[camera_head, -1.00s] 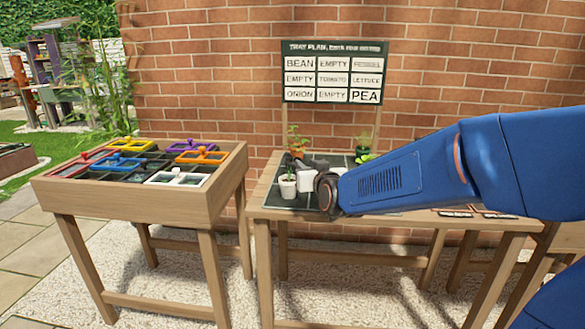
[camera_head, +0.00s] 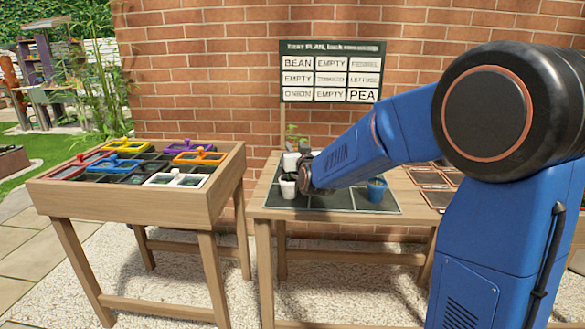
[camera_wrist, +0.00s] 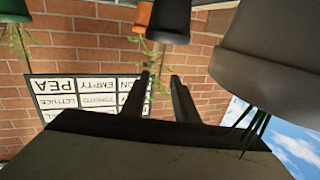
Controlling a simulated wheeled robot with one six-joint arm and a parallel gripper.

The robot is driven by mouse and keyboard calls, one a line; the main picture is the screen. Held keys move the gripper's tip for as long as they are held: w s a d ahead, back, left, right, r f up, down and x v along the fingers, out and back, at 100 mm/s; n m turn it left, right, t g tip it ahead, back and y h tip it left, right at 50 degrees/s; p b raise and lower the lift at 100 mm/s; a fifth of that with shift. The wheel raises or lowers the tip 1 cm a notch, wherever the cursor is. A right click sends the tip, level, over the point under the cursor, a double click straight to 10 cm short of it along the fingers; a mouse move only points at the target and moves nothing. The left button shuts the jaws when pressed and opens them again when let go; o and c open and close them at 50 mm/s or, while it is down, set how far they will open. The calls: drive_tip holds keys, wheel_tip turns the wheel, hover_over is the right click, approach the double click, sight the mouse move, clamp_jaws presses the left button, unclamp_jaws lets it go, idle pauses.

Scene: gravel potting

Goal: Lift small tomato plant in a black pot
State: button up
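In the wrist view, which is upside down, a small black pot (camera_wrist: 170,20) stands just beyond my fingertips, with thin green stems and leaves (camera_wrist: 152,55) beside it. My gripper (camera_wrist: 161,76) is open, its two dark fingers apart, and no pot is between them. In the head view my gripper (camera_head: 306,176) is small and dark at the left part of the tray, beside the white pots. The black pot cannot be made out there; my arm and gripper may hide it.
A white pot (camera_head: 288,187) stands close by; a large grey-looking pot (camera_wrist: 275,60) is near in the wrist view. An orange pot (camera_wrist: 143,17) and green pot (camera_wrist: 14,10) are beyond. A blue pot (camera_head: 376,190) stands right on the dark tray (camera_head: 335,201). A brick wall (camera_head: 220,60) is behind.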

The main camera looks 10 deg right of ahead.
drive_tip(key=w, duration=0.7)
drive_tip(key=shift+a+r, duration=0.1)
drive_tip(key=shift+c, duration=0.7)
clamp_jaws()
idle(0.8)
